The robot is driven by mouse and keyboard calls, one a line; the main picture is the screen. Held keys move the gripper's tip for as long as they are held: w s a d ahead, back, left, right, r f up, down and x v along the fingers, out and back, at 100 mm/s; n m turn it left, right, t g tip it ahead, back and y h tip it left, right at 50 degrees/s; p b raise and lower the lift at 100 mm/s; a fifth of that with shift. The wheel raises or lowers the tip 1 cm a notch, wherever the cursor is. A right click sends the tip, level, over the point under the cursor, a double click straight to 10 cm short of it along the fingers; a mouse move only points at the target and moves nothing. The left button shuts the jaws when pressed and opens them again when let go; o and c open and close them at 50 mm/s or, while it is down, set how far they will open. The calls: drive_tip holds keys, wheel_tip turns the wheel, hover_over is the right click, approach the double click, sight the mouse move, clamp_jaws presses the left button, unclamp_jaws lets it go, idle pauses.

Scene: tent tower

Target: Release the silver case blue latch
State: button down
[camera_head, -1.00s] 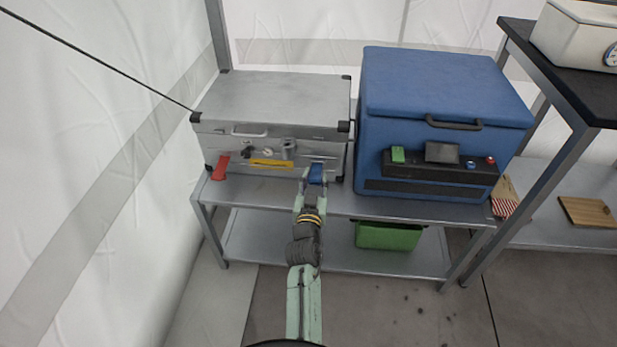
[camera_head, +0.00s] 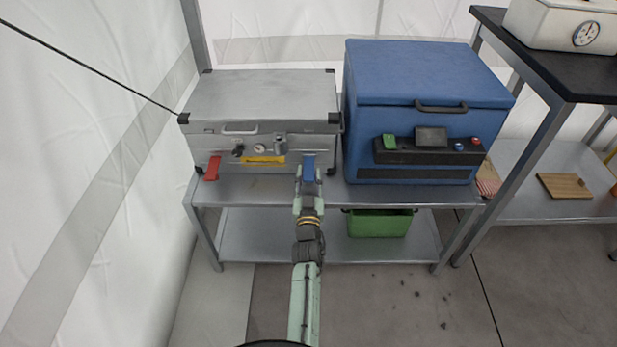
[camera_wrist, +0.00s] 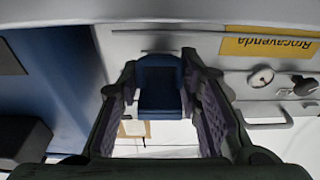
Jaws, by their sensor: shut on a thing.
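The silver case (camera_head: 262,98) stands on the left of the shelf table with its lid down. Its blue latch (camera_head: 309,166) is on the right part of the front face. My gripper (camera_head: 308,184) is in front of the case, shut on the blue latch from below. In the wrist view the blue latch (camera_wrist: 160,88) lies between the two dark finger pads of my gripper (camera_wrist: 163,115). The pads hide its side edges. A red latch (camera_head: 212,168) slants outward at the left of the case front.
A blue cooler box (camera_head: 425,75) with a dark control panel stands close to the right of the case. A yellow label (camera_head: 262,160), knobs and a handle (camera_head: 239,129) are on the case front. A green bin (camera_head: 380,224) is on the lower shelf. The tent wall is at left.

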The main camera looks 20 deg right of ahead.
drive_tip(key=shift+w+a+f, duration=0.1)
drive_tip(key=shift+f, duration=0.5)
drive_tip(key=shift+w+a+f, duration=0.1)
drive_tip(key=shift+f, duration=0.45)
drive_tip(key=c, duration=1.6)
unclamp_jaws()
drive_tip(key=shift+f, duration=0.1)
drive_tip(key=shift+o, duration=0.7)
drive_tip(key=shift+f, duration=0.1)
drive_tip(key=shift+o, duration=1.4)
drive_tip(key=shift+d+r, duration=0.15)
drive_tip(key=shift+r, duration=0.2)
drive_tip(key=shift+d, duration=0.1)
